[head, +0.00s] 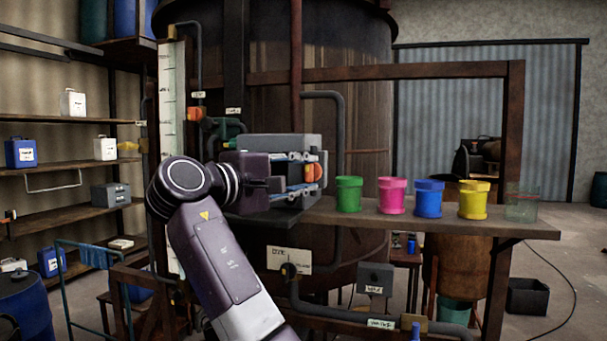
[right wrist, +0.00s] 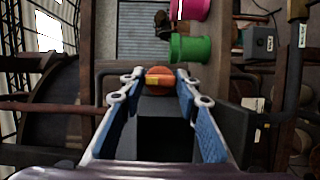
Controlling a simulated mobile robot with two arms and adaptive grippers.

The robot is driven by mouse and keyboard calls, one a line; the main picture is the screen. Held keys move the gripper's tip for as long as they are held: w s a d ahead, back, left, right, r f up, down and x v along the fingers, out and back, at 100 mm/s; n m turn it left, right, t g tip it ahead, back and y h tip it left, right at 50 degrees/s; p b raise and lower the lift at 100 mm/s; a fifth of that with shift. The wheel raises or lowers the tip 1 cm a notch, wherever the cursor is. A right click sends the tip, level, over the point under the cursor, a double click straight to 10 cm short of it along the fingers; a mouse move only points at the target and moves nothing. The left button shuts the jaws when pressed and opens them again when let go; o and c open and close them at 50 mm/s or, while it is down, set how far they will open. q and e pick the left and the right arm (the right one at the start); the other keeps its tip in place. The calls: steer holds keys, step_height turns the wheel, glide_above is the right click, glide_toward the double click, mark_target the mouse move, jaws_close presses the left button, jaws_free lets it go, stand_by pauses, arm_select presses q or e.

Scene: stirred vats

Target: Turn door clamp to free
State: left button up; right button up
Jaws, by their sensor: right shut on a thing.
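An orange knob with a yellow mark (right wrist: 158,80), which looks like the door clamp, sits between my right fingertips. It also shows in the head view (head: 313,173), at the front of the vat to the left of the green pot. My right gripper (head: 306,172) is shut on it, its blue-padded fingers on either side; it also shows in the right wrist view (right wrist: 158,88). A grey box (head: 285,142) is directly behind and above the fingers. The fingers hide part of the knob, and its exact contact is hard to see. My left gripper is not in view.
A wooden shelf (head: 455,226) runs right from the gripper. It bears a green pot (head: 348,195), a pink pot (head: 392,196), a blue pot (head: 428,198), a yellow pot (head: 473,200) and a clear jar (head: 521,206). The large wooden vat (head: 345,110) stands behind. Dark pipes run close by.

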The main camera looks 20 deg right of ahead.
steer(key=o, duration=1.2)
steer(key=shift+c, duration=0.2)
steer(key=v, duration=1.2)
